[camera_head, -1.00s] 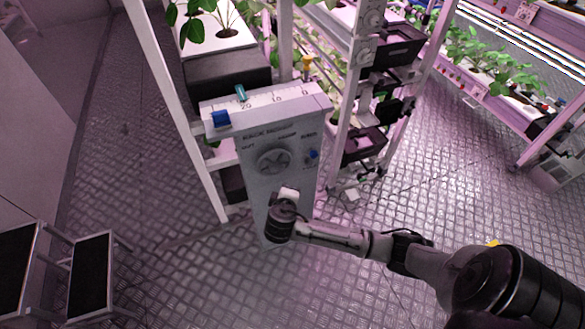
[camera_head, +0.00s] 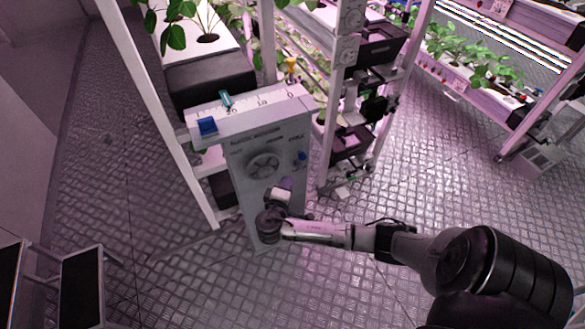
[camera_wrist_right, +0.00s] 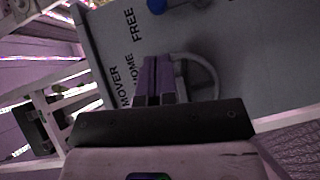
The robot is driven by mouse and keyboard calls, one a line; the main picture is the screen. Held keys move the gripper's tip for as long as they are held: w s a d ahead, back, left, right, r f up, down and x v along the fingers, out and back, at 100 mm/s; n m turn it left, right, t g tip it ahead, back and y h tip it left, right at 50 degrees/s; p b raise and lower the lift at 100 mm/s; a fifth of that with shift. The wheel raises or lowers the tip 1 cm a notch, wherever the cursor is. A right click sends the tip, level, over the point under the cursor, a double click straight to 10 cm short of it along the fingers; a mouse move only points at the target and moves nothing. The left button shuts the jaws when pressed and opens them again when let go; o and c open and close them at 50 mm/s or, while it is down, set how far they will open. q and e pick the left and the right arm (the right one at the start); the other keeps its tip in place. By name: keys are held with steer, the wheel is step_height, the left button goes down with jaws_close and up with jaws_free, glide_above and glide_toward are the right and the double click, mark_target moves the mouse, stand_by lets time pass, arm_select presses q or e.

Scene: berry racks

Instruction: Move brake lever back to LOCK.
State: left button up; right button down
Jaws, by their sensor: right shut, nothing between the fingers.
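The grey rack-mover cabinet (camera_head: 235,150) stands at the end of a plant rack. A blue knob (camera_head: 302,156), which looks like the brake lever, sits on the right of its front panel. In the right wrist view a blue knob (camera_wrist_right: 157,5) shows at the top edge beside the word FREE; a LOCK mark is not readable. My right gripper (camera_head: 284,192) is in front of the panel, below and left of the blue knob. In the wrist view its fingers (camera_wrist_right: 158,62) are together and empty, overlapping the handwheel. Contact cannot be told. My left gripper is out of view.
The round handwheel (camera_head: 265,165) is on the middle of the panel; it also shows in the wrist view (camera_wrist_right: 212,78). A ruler strip with a blue block (camera_head: 207,125) tops the cabinet. Rack posts stand on both sides.

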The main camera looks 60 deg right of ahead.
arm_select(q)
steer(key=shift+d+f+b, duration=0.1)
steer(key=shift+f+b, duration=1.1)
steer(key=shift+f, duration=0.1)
arm_select(e)
steer(key=x, duration=0.9)
steer(key=shift+d, duration=0.4)
steer(key=shift+w, duration=0.15)
